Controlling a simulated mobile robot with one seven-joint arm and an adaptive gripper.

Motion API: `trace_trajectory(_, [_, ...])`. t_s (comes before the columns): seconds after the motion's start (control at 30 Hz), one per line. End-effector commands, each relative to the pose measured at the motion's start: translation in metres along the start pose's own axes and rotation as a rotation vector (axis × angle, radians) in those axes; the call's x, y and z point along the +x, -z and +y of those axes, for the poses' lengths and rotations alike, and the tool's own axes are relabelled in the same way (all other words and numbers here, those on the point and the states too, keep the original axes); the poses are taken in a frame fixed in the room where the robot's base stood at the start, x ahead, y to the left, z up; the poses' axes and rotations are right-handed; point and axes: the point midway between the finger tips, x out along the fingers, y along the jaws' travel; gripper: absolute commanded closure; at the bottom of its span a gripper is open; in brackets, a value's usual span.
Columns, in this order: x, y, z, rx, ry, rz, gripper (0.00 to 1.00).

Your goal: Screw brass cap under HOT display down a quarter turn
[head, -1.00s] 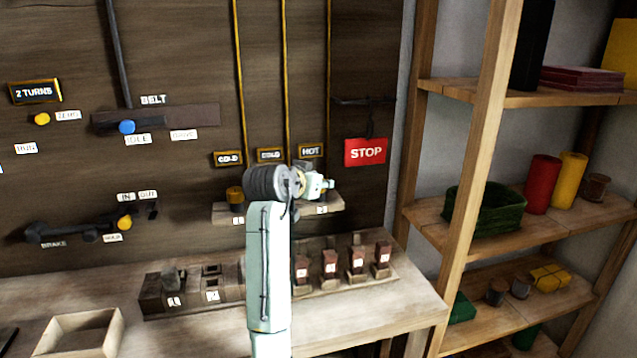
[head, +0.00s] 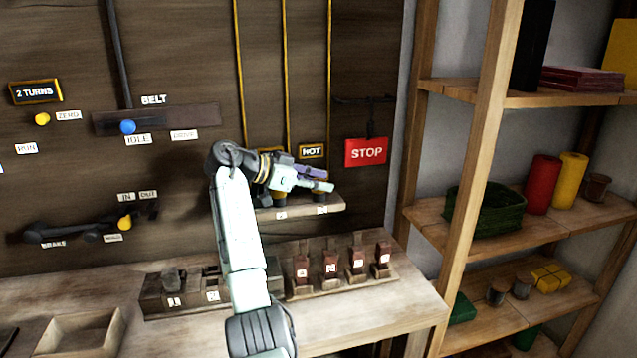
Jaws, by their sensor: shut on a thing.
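The HOT display (head: 312,151) is a small dark plate with a yellow frame on the wooden wall. My gripper (head: 322,180) is just below it, its fingers pointing right and shut on the brass cap (head: 308,197) above the small wall shelf (head: 320,207). The fingers hide most of this cap, and its turn angle cannot be read. Another dark brownish cap (head: 280,198) shows to the left, under my wrist. My arm covers the left-hand COLD display and most of the middle one.
A red STOP sign (head: 366,152) hangs close to the right of my gripper. Below, a bench (head: 375,318) carries a row of red-brown switches (head: 330,264) and a wooden tray (head: 80,335). A wooden shelf rack (head: 480,170) stands at right.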

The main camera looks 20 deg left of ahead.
Motion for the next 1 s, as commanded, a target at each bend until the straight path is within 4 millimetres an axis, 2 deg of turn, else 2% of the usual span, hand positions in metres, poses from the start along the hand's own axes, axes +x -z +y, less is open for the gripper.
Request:
trace_trajectory(0.63, [0.0009,-0.0015,0.0006,0.014,-0.041,-0.003,0.96])
trace_trajectory(0.67, [0.0009,-0.0015,0.0006,0.014,-0.041,-0.003,0.67])
trace_trajectory(0.93, [0.0006,-0.001,0.0002,0.014,-0.039,-0.002,0.49])
trace_trajectory(1.0, [0.0005,-0.0009,0.0001,0.014,-0.039,-0.002,0.47])
